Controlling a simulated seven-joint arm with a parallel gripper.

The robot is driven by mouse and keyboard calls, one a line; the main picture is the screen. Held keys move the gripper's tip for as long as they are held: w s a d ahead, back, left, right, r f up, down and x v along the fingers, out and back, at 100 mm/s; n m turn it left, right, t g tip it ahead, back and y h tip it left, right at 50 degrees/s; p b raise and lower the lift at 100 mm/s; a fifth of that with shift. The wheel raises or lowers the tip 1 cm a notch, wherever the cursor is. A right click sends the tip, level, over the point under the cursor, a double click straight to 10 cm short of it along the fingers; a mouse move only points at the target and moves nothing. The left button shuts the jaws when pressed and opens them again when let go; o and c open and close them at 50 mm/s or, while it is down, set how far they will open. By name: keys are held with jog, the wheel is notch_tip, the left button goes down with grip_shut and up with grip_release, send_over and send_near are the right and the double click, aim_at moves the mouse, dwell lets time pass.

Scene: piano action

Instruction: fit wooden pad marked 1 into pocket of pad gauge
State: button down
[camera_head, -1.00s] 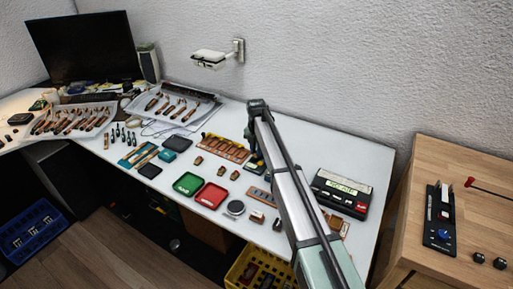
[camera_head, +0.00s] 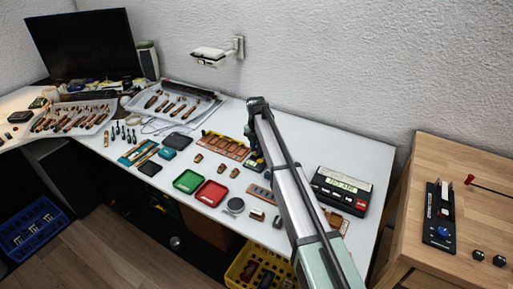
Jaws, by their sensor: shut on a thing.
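My gripper (camera_head: 256,163) is low over the white table, at the right end of a long orange-brown wooden frame with openings (camera_head: 225,146). It is small and dark in this view. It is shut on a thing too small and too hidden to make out. Three small brown wooden pads (camera_head: 222,168) lie on the table to the left of the gripper; no number is readable on them. A grey-blue strip with orange-brown slots (camera_head: 262,195), partly behind my arm, lies in front of the gripper. I cannot tell which piece is the pad gauge.
A black device with a lit display (camera_head: 341,190) stands right of my arm. A yellow crate (camera_head: 248,265) is below the table edge.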

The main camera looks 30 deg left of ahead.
jog(key=shift+f, duration=0.35)
dwell(1.1)
jog(key=c, duration=0.9)
grip_release()
jog(key=shift+r, duration=0.2)
jog(key=shift+r, duration=3.35)
